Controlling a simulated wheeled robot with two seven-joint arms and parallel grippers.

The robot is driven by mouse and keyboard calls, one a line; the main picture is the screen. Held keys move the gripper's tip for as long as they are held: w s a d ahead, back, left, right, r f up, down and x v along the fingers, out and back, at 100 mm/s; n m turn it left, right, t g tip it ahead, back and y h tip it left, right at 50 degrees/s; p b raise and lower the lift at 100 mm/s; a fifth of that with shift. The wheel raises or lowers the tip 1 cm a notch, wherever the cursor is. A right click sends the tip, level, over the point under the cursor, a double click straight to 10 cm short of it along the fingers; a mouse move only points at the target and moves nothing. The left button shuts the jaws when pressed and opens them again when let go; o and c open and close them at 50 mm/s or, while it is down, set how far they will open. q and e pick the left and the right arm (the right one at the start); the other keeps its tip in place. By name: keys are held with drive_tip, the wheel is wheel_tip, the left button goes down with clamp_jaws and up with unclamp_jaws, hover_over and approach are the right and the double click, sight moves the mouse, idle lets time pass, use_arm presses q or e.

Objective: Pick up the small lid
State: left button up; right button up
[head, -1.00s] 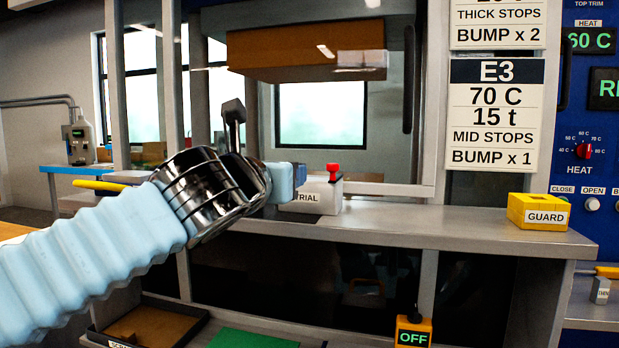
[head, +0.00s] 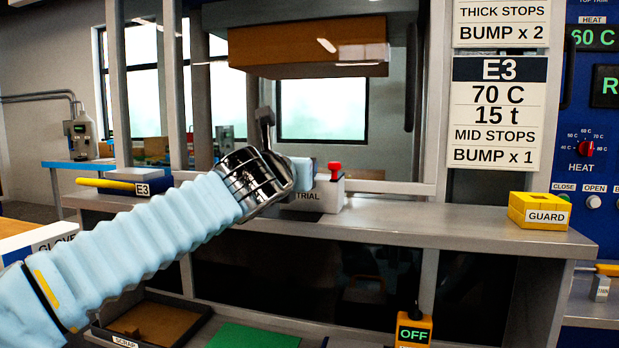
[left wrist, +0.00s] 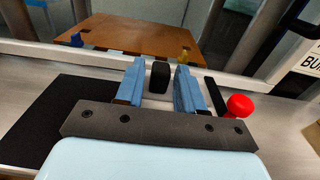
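My left gripper (head: 318,170) reaches in from the left over the shelf, at the white box labelled TRIAL (head: 325,198). In the left wrist view its two blue fingers (left wrist: 160,70) stand apart. A small black knob (left wrist: 159,76) sits between them, with a gap on each side, above a pale surface. It may be the handle of the small lid; I cannot tell for sure, and the head view hides it behind the gripper. A red knob (head: 334,166) stands on the box, and a red knob (left wrist: 240,104) shows right of the fingers. My right gripper is not in view.
A yellow GUARD block (head: 539,212) sits at the shelf's right end. A block marked E3 (head: 140,183) with a yellow handle lies at the left. A brown block (head: 308,50) hangs above. The shelf (head: 440,222) is clear between TRIAL and GUARD.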

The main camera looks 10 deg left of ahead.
use_arm(q)
clamp_jaws()
